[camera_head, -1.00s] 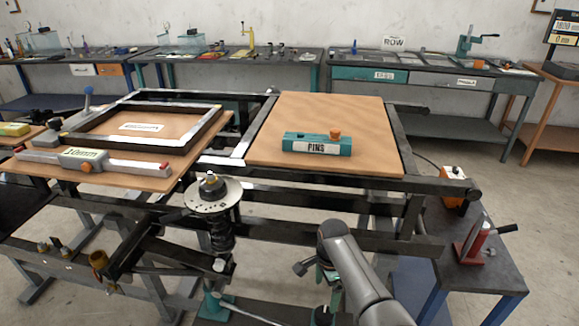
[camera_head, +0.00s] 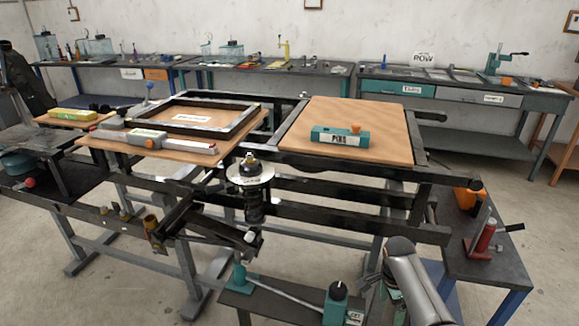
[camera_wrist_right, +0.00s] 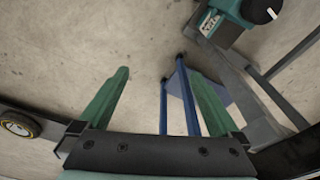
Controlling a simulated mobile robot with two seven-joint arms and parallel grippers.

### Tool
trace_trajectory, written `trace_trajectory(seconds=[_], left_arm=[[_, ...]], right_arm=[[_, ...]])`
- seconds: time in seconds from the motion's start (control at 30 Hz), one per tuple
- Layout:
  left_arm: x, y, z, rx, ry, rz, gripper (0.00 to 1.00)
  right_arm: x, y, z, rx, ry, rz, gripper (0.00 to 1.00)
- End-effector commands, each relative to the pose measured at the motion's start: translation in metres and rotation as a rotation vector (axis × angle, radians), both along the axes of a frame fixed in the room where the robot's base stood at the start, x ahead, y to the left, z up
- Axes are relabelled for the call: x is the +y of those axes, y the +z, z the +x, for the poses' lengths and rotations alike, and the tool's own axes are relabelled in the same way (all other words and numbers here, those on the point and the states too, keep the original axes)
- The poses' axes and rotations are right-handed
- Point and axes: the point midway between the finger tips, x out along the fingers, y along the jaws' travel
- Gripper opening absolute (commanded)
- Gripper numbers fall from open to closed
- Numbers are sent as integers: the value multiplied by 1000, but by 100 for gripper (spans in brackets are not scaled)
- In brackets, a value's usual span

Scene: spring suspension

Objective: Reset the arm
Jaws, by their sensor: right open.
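My right arm (camera_head: 415,282) comes in from the bottom right of the head view, bent beside the frame's right legs. My left arm and gripper are not in view. The spring suspension unit (camera_head: 251,174), with a round metal plate on top, stands upright at the front of the dark frame, apart from my right arm.
A side table (camera_head: 488,258) with a red tool (camera_head: 484,240) stands at right. Open floor (camera_head: 530,190) lies behind it.

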Motion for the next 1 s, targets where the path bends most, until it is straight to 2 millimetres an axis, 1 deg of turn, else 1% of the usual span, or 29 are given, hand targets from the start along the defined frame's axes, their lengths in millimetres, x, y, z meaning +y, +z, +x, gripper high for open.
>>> trace_trajectory(seconds=[0.03,0.07,0.1,0.17,0.2,0.27,0.3,0.37,0.4,0.47,0.5,0.63,0.7,0.87,0.97,1.0], left_arm=[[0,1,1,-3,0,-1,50],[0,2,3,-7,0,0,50],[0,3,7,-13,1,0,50],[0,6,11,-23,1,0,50],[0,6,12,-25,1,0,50],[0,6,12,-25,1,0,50],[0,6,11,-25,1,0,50],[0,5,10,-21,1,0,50],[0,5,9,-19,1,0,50],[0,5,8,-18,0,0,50],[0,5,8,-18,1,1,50],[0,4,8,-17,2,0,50],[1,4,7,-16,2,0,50],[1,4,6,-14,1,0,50],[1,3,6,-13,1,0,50],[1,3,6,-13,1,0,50]], right_arm=[[-37,2,-2,0,-38,-41,99],[-58,3,-3,0,-58,-63,99],[-85,7,-6,0,-86,-95,99],[-128,13,-12,-1,-131,-143,99],[-156,18,-17,0,-160,-175,99],[-195,28,-25,-1,-201,-218,99],[-218,34,-31,0,-226,-246,99],[-249,44,-40,0,-260,-284,99],[-268,50,-46,0,-281,-307,99],[-295,61,-55,0,-311,-340,99],[-312,68,-62,0,-332,-361,99],[-362,92,-84,0,-392,-427,99],[-355,73,-83,-6,-275,-445,99],[-348,45,-84,-27,-4,-496,99],[-336,25,-86,-38,199,-525,99],[-329,15,-88,-42,288,-536,99]])
